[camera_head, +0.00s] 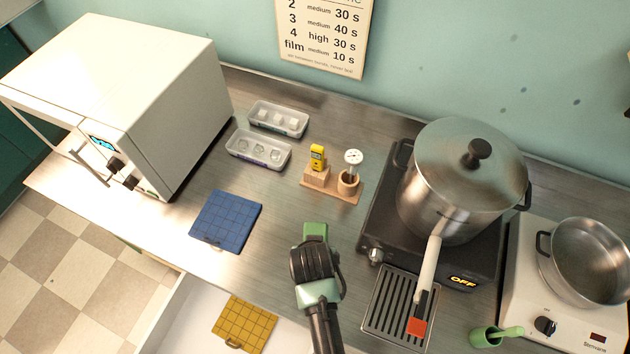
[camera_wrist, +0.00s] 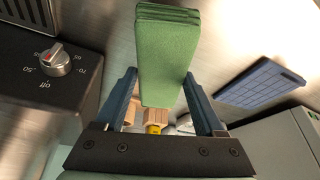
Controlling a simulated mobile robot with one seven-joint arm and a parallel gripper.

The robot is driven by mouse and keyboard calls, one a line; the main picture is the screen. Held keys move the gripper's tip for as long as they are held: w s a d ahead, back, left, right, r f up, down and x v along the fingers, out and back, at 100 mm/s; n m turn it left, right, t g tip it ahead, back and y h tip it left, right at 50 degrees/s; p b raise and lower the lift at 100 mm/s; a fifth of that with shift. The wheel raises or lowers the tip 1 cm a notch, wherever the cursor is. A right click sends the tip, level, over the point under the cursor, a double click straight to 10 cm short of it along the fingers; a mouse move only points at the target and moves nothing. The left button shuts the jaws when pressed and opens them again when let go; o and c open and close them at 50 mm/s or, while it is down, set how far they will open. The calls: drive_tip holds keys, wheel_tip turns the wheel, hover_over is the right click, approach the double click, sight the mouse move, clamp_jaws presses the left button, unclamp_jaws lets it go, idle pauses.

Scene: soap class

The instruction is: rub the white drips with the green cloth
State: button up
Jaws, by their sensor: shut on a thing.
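The green cloth (camera_head: 315,231) is a folded pad held in my gripper (camera_head: 315,258), above the steel counter in front of the small wooden stand. In the wrist view the cloth (camera_wrist: 166,55) fills the space between the two dark fingers of my gripper (camera_wrist: 161,82), which is shut on it. I cannot make out any white drips in either view; the cloth and my arm hide part of the counter.
A black hotplate (camera_head: 378,220) with a large lidded pot (camera_head: 438,215) stands to the right, with a drip grate (camera_head: 385,312) in front. A wooden stand (camera_head: 345,193) holds a yellow device and a dial thermometer. A blue mat (camera_head: 226,221) lies left; an open drawer holds a yellow mat (camera_head: 245,322).

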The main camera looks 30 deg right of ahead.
drive_tip(key=shift+s+r+p, duration=0.1)
drive_tip(key=shift+r+p, duration=0.65)
drive_tip(key=shift+r, duration=0.45)
drive_tip(key=shift+f, duration=0.1)
